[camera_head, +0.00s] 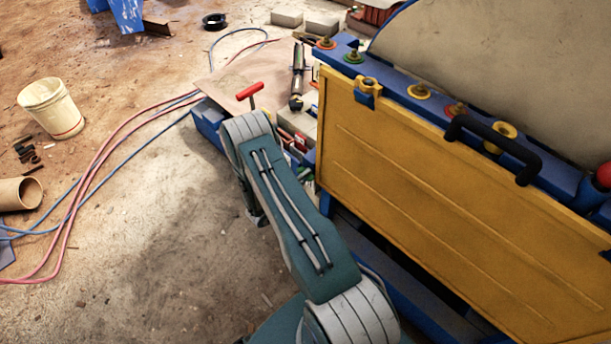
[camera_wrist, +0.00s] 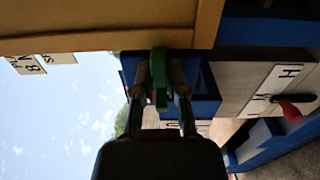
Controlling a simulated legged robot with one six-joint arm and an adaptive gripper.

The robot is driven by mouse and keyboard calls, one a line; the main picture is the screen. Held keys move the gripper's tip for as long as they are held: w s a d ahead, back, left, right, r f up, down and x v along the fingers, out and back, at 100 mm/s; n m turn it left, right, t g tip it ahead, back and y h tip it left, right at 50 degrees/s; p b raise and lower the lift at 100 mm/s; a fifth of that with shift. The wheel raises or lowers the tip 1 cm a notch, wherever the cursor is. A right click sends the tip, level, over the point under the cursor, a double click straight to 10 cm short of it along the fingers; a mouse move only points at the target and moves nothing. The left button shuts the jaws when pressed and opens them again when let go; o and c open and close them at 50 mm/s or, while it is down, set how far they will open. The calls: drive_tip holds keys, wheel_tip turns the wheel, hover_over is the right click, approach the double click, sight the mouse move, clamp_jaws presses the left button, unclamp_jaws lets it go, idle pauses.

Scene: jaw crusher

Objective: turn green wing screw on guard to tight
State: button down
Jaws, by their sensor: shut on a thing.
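The green wing screw (camera_wrist: 159,68) shows in the wrist view, upright in the picture between my fingertips, just below the yellow guard's edge (camera_wrist: 100,32) and in front of a blue block (camera_wrist: 207,103). My gripper (camera_wrist: 161,92) is shut on it, with one finger on each side. I cannot tell from the picture how tight the screw sits. In the head view the yellow guard (camera_head: 430,190) stands at the right. My gripper and the green screw are hidden there behind my arm and the guard.
A black handle (camera_head: 492,148) sticks out at the guard's top. A red T-handle (camera_head: 250,93) rises behind my arm. A red-tipped lever (camera_wrist: 290,109) is at right in the wrist view.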

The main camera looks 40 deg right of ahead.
drive_tip(key=shift+s+f, duration=0.1)
drive_tip(key=shift+f, duration=0.05)
idle(0.4)
drive_tip(key=c, duration=0.7)
unclamp_jaws()
drive_tip(key=shift+d, duration=0.15)
drive_tip(key=a, duration=1.2)
drive_tip(key=shift+s, duration=0.4)
